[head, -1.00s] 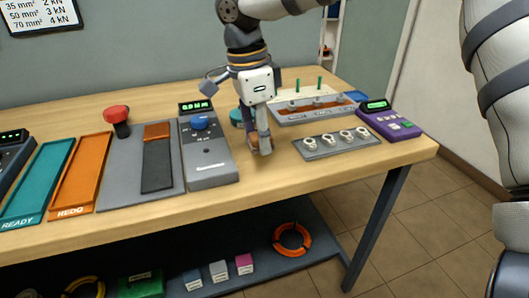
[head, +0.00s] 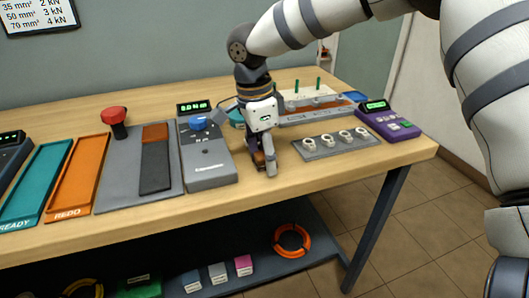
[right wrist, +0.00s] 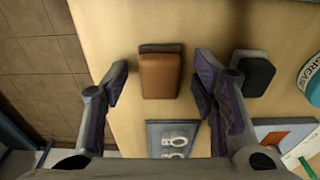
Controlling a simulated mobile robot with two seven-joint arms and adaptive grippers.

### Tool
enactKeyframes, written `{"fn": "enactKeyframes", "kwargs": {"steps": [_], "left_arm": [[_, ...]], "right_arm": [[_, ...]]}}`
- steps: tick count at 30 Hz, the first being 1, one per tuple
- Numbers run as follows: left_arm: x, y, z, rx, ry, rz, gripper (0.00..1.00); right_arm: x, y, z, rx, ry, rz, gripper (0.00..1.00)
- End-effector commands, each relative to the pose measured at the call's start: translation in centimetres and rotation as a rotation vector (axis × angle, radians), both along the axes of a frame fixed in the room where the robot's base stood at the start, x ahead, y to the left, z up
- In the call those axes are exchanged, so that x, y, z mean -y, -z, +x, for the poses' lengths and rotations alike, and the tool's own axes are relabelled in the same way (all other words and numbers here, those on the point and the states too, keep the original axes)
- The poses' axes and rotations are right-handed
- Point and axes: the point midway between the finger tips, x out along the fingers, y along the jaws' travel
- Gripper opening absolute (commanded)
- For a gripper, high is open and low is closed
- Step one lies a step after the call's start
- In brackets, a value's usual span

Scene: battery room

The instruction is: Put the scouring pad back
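A brown block, which looks like the scouring pad (right wrist: 160,76), lies on the bench with a darker layer showing along one edge. In the right wrist view it is between the two spread fingers of my right gripper (right wrist: 161,84), with a gap on each side. In the head view my right gripper (head: 265,167) points down at the front of the bench, right of the grey device with the blue knob; a brown bit of the pad (head: 258,158) shows by its fingers. My left gripper is out of view.
A dark block (right wrist: 256,76) and a grease tub (right wrist: 312,82) lie close to the right finger. A grey tray of rings (head: 337,144) and a purple device (head: 390,120) stand to the right. The grey device (head: 207,160) stands to the left. The bench's front edge is near.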

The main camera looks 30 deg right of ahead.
Motion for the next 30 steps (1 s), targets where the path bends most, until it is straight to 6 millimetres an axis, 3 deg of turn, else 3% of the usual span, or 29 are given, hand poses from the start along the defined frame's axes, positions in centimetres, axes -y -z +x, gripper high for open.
{"fn": "enactKeyframes", "kwargs": {"steps": [7, 15, 19, 24, 30], "left_arm": [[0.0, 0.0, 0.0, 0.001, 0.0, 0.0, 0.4], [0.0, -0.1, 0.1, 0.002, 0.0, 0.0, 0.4], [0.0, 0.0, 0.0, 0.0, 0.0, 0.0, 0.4], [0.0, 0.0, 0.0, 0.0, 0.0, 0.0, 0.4], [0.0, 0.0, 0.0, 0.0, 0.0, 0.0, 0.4]], "right_arm": [[-0.1, -1.2, 0.1, 0.004, 0.001, 0.001, 0.53], [-1.0, -8.3, 0.3, 0.003, 0.001, 0.001, 0.53], [-1.3, -10.9, 0.4, 0.002, 0.001, 0.0, 0.53], [-1.4, -12.2, 0.3, -0.002, 0.0, 0.0, 0.53], [-1.4, -12.3, 0.3, -0.002, 0.0, 0.0, 0.53]]}}
